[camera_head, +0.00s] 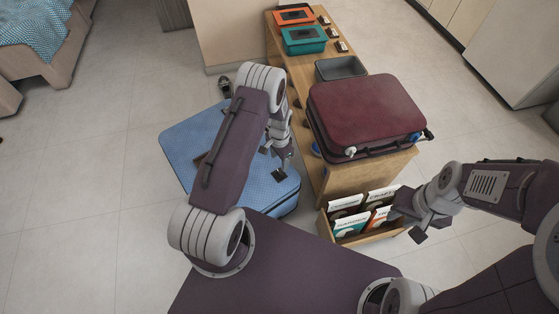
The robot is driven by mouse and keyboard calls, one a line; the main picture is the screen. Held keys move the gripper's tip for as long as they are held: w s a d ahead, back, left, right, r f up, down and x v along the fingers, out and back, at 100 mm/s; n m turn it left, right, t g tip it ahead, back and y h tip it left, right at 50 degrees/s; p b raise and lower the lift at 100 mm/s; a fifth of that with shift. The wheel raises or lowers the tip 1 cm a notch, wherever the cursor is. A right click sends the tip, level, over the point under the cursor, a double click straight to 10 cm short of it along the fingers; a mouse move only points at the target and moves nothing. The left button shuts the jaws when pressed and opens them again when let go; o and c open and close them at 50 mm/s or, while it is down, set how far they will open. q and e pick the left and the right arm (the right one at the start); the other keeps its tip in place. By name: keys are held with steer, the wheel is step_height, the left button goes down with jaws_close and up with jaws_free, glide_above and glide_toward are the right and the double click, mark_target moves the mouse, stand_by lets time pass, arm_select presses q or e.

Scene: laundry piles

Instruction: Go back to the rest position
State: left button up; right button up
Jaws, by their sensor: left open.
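My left gripper (279,170) is above the right part of the blue suitcase (189,140), which lies on the floor. Its jaws are open and no object shows between them. My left arm hides the middle of the blue suitcase. My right gripper (407,222) is at the right end of a wooden box of folders (346,238), below the bench end. I cannot tell from this angle whether its jaws are open or shut, or whether it touches the box.
A dark red suitcase (366,108) lies on the wooden bench (296,72). Behind it are a grey tray (341,67), a teal box (304,39) and an orange box (294,15). A bed (36,38) stands at the far left. The left floor is clear.

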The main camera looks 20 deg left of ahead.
stand_by(0.3)
arm_select(q)
steer(key=w+d+r+t, duration=0.1)
steer(key=w+r, duration=0.2)
steer(key=r, duration=0.4)
steer(key=w+d+r+t, duration=0.1)
steer(key=w+r+t, duration=0.15)
steer(key=r, duration=0.45)
steer(key=s+d+r+n, duration=0.2)
steer(key=s+r, duration=0.8)
steer(key=r, duration=0.2)
steer(key=s+f+n+g, duration=0.2)
steer(key=s+n, duration=0.1)
steer(key=s, duration=0.9)
step_height(320, 180, up, 22)
steer(key=n+p, duration=0.1)
steer(key=p, duration=2.2)
steer(key=shift+r+n, duration=0.25)
steer(key=shift+n, duration=0.05)
